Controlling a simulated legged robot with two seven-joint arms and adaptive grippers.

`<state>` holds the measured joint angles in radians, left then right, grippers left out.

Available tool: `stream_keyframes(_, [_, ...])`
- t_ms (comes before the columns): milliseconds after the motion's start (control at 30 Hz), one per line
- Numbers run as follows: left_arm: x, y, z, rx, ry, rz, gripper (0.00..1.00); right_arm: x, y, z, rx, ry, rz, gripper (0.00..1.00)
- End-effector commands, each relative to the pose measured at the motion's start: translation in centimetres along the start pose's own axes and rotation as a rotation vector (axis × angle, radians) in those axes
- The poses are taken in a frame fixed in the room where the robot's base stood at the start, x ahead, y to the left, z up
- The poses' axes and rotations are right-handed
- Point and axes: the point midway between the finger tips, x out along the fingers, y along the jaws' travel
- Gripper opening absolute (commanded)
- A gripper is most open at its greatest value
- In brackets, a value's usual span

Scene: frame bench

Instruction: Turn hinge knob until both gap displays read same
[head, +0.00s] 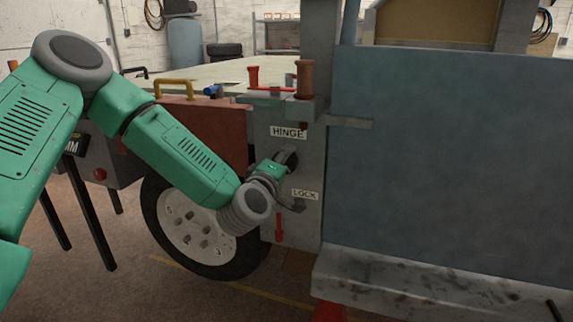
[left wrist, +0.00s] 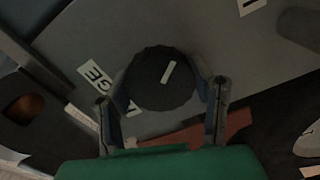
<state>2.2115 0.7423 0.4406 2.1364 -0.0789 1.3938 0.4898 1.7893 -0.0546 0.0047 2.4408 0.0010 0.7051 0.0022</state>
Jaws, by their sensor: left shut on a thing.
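The hinge knob (head: 291,158) is a dark round knob just below the HINGE label (head: 288,132) on the grey post (head: 312,150). In the left wrist view the knob (left wrist: 160,92) is black with a white pointer line, tilted up to the right. My left gripper (head: 282,164) is shut on it, with one finger on each side in the left wrist view (left wrist: 163,88). The gripper partly hides the knob in the head view. I cannot make out a gap display in either view. My right gripper is in neither view.
A large blue-grey door panel (head: 450,150) fills the right. A wheel (head: 205,235) is behind my forearm. Red and brown handles (head: 304,80) stand above the post.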

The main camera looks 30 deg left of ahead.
Motion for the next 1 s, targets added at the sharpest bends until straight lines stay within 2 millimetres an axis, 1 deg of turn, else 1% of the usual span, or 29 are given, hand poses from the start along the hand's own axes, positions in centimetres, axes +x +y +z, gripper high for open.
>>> stream_keyframes(33, [0.11, -0.01, -0.45, -0.01, 0.014, 0.001, 0.21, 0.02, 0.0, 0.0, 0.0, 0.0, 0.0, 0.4])
stream_keyframes(533, [0.08, -0.17, -0.46, -0.027, 0.013, -0.002, 0.21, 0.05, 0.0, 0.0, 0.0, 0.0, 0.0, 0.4])
stream_keyframes(567, [0.08, -0.18, -0.46, -0.026, 0.013, -0.002, 0.53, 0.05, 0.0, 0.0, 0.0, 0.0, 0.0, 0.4])
stream_keyframes(600, [0.07, -0.19, -0.45, -0.026, 0.013, -0.002, 0.67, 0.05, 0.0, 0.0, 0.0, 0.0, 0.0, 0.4])
stream_keyframes(633, [0.07, -0.19, -0.42, -0.026, 0.012, -0.002, 0.71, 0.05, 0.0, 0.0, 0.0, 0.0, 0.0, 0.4])
stream_keyframes(900, [0.08, -0.19, -0.1, -0.025, 0.004, -0.003, 0.71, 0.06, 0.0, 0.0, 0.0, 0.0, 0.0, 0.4])
stream_keyframes(1000, [-0.35, -0.14, 0.0, -0.024, 0.003, -0.003, 0.71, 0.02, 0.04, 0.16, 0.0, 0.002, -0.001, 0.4])
